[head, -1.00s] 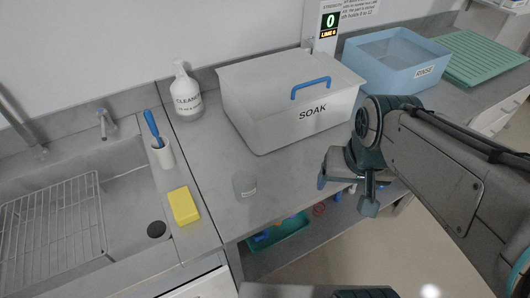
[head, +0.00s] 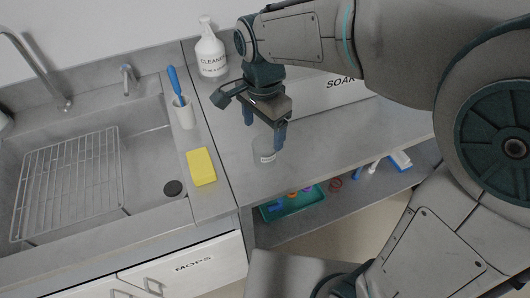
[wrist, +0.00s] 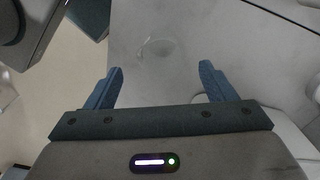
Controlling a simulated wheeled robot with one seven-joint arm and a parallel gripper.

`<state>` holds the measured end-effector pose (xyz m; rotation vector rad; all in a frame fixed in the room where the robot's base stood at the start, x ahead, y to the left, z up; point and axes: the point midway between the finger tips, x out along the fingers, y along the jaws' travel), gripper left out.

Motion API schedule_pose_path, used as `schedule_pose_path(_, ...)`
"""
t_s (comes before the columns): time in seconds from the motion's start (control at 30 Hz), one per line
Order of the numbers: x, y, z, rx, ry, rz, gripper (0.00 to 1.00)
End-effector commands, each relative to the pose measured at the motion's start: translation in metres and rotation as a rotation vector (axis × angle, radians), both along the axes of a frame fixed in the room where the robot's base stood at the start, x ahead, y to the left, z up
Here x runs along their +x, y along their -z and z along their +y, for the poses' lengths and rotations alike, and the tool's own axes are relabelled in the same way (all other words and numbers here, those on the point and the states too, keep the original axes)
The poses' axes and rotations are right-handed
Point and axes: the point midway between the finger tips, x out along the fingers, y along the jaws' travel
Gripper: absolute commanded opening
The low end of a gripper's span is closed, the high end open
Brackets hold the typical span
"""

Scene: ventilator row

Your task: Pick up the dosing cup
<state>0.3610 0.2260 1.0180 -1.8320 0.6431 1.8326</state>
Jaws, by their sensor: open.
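The dosing cup (head: 264,152) is a small translucent grey cup with a white label, standing upright on the grey counter near its front edge. In the wrist view the cup (wrist: 158,48) shows faintly ahead of the fingers, left of the middle of the gap. My gripper (head: 264,134) is open and points down just above the cup, with its two blue fingers apart. The fingers also show in the wrist view (wrist: 160,80), with nothing between them.
A yellow sponge (head: 201,167) and a brush holder (head: 183,113) stand by the sink at left. The cleaner bottle (head: 211,52) and SOAK bin (head: 335,92) are behind my gripper. A green tray (head: 292,206) sits on the shelf below.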

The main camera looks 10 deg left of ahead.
Motion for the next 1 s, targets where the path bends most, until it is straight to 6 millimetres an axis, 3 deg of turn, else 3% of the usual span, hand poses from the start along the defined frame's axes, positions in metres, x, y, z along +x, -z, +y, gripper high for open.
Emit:
schedule_pose_path(0.2, 0.0, 0.04, -0.001, -0.002, -0.001, 0.003, 0.77)
schedule_pose_path(0.47, 0.002, 0.06, -0.001, -0.002, -0.001, 0.003, 0.77)
schedule_pose_path(0.7, 0.007, 0.095, -0.003, -0.002, -0.002, 0.001, 0.77)
schedule_pose_path(1.0, 0.007, 0.103, -0.002, 0.001, -0.001, -0.001, 0.77)
